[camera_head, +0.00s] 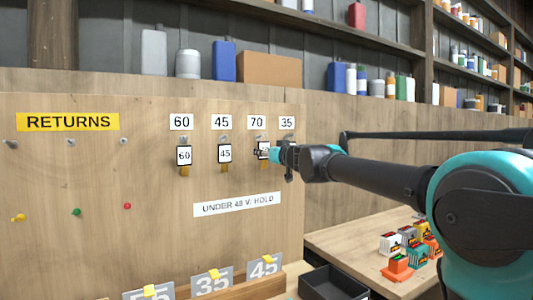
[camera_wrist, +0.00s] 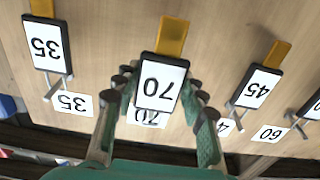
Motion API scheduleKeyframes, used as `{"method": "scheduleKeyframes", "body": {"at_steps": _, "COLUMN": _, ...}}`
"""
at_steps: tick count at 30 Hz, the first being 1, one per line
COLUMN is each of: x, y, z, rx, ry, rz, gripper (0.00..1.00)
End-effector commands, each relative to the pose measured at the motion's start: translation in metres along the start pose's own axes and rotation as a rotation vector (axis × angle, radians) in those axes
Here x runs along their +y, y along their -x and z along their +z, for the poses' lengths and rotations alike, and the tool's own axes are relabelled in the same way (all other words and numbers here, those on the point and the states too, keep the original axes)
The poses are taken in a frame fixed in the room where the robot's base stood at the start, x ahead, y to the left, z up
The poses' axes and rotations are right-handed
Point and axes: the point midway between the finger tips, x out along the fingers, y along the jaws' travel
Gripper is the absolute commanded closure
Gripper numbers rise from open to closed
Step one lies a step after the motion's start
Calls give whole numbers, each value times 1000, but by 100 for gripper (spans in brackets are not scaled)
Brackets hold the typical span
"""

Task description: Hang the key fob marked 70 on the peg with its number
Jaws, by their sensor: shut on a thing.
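The key fob marked 70 (camera_wrist: 162,82) is a white card in a dark frame with a yellow tab. It is between the fingers of my gripper (camera_wrist: 160,88), which is shut on it. In the head view my gripper (camera_head: 277,153) is at the board, just below the 70 label (camera_head: 257,122), and partly covers the fob (camera_head: 263,149). The peg for 70 (camera_head: 259,139) shows just above the fob. In the wrist view, which is upside down, the fob overlaps the 70 label (camera_wrist: 147,118). I cannot tell whether its hole is around the peg.
Fobs marked 60 (camera_head: 184,155), 45 (camera_head: 224,153) and 35 (camera_wrist: 47,42) hang beside it under matching labels, close to my fingers. A RETURNS sign (camera_head: 68,121) and bare pegs are at left. A black tray (camera_head: 333,284) and small blocks (camera_head: 398,262) are at lower right.

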Motion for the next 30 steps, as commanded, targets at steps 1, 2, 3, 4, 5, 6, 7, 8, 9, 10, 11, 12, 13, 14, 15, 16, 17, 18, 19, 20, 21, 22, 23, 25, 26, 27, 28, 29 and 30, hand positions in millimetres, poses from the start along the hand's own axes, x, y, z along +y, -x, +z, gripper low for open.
{"method": "scheduleKeyframes", "body": {"at_steps": 1, "x": 0, "y": -3, "z": 0, "rx": 0, "ry": 0, "rz": -1, "gripper": 93}}
{"method": "scheduleKeyframes", "body": {"at_steps": 2, "x": 0, "y": -4, "z": 0, "rx": 0, "ry": 0, "rz": -1, "gripper": 93}}
{"method": "scheduleKeyframes", "body": {"at_steps": 3, "x": 0, "y": -7, "z": 0, "rx": 0, "ry": 0, "rz": -1, "gripper": 93}}
{"method": "scheduleKeyframes", "body": {"at_steps": 4, "x": 0, "y": -8, "z": 0, "rx": 0, "ry": 0, "rz": -1, "gripper": 93}}
{"method": "scheduleKeyframes", "body": {"at_steps": 5, "x": 0, "y": -10, "z": 0, "rx": 0, "ry": 0, "rz": -1, "gripper": 93}}
{"method": "scheduleKeyframes", "body": {"at_steps": 6, "x": 0, "y": -12, "z": 0, "rx": 0, "ry": 0, "rz": -1, "gripper": 93}}
{"method": "scheduleKeyframes", "body": {"at_steps": 7, "x": 0, "y": -14, "z": 0, "rx": 0, "ry": 0, "rz": -1, "gripper": 93}}
{"method": "scheduleKeyframes", "body": {"at_steps": 8, "x": 0, "y": -16, "z": 0, "rx": 0, "ry": 0, "rz": -1, "gripper": 93}}
{"method": "scheduleKeyframes", "body": {"at_steps": 9, "x": -1, "y": -18, "z": 1, "rx": 0, "ry": 0, "rz": -1, "gripper": 93}}
{"method": "scheduleKeyframes", "body": {"at_steps": 10, "x": -1, "y": -19, "z": 1, "rx": 0, "ry": 0, "rz": -1, "gripper": 93}}
{"method": "scheduleKeyframes", "body": {"at_steps": 11, "x": -1, "y": -21, "z": 1, "rx": 0, "ry": 0, "rz": -1, "gripper": 93}}
{"method": "scheduleKeyframes", "body": {"at_steps": 12, "x": -1, "y": -23, "z": 1, "rx": 0, "ry": 0, "rz": -1, "gripper": 93}}
{"method": "scheduleKeyframes", "body": {"at_steps": 13, "x": 0, "y": -24, "z": 2, "rx": 0, "ry": 0, "rz": -1, "gripper": 93}}
{"method": "scheduleKeyframes", "body": {"at_steps": 14, "x": 0, "y": -25, "z": 2, "rx": 0, "ry": 0, "rz": -1, "gripper": 93}}
{"method": "scheduleKeyframes", "body": {"at_steps": 15, "x": 0, "y": -27, "z": 3, "rx": 0, "ry": 0, "rz": -1, "gripper": 93}}
{"method": "scheduleKeyframes", "body": {"at_steps": 16, "x": 0, "y": -28, "z": 3, "rx": 0, "ry": 0, "rz": -1, "gripper": 93}}
{"method": "scheduleKeyframes", "body": {"at_steps": 17, "x": 0, "y": -29, "z": 4, "rx": 0, "ry": 0, "rz": -1, "gripper": 93}}
{"method": "scheduleKeyframes", "body": {"at_steps": 18, "x": 0, "y": -30, "z": 4, "rx": 0, "ry": 0, "rz": -1, "gripper": 93}}
{"method": "scheduleKeyframes", "body": {"at_steps": 19, "x": 0, "y": -30, "z": 4, "rx": 0, "ry": 0, "rz": -1, "gripper": 93}}
{"method": "scheduleKeyframes", "body": {"at_steps": 20, "x": 0, "y": -31, "z": 5, "rx": 0, "ry": 0, "rz": -1, "gripper": 93}}
{"method": "scheduleKeyframes", "body": {"at_steps": 21, "x": 0, "y": -32, "z": 5, "rx": 0, "ry": 0, "rz": -1, "gripper": 93}}
{"method": "scheduleKeyframes", "body": {"at_steps": 22, "x": 0, "y": -32, "z": 5, "rx": 0, "ry": 0, "rz": -1, "gripper": 93}}
{"method": "scheduleKeyframes", "body": {"at_steps": 23, "x": 0, "y": -32, "z": 5, "rx": 0, "ry": 0, "rz": -1, "gripper": 93}}
{"method": "scheduleKeyframes", "body": {"at_steps": 25, "x": 0, "y": -33, "z": 5, "rx": 0, "ry": 0, "rz": -1, "gripper": 93}}
{"method": "scheduleKeyframes", "body": {"at_steps": 26, "x": 0, "y": -33, "z": 5, "rx": 0, "ry": 0, "rz": -1, "gripper": 93}}
{"method": "scheduleKeyframes", "body": {"at_steps": 27, "x": 0, "y": -33, "z": 5, "rx": 0, "ry": 0, "rz": -1, "gripper": 93}}
{"method": "scheduleKeyframes", "body": {"at_steps": 28, "x": 0, "y": -33, "z": 5, "rx": 0, "ry": 0, "rz": -1, "gripper": 93}}
{"method": "scheduleKeyframes", "body": {"at_steps": 29, "x": 0, "y": -33, "z": 5, "rx": 0, "ry": 0, "rz": -1, "gripper": 93}}
{"method": "scheduleKeyframes", "body": {"at_steps": 30, "x": 0, "y": -33, "z": 5, "rx": 0, "ry": 0, "rz": -1, "gripper": 93}}
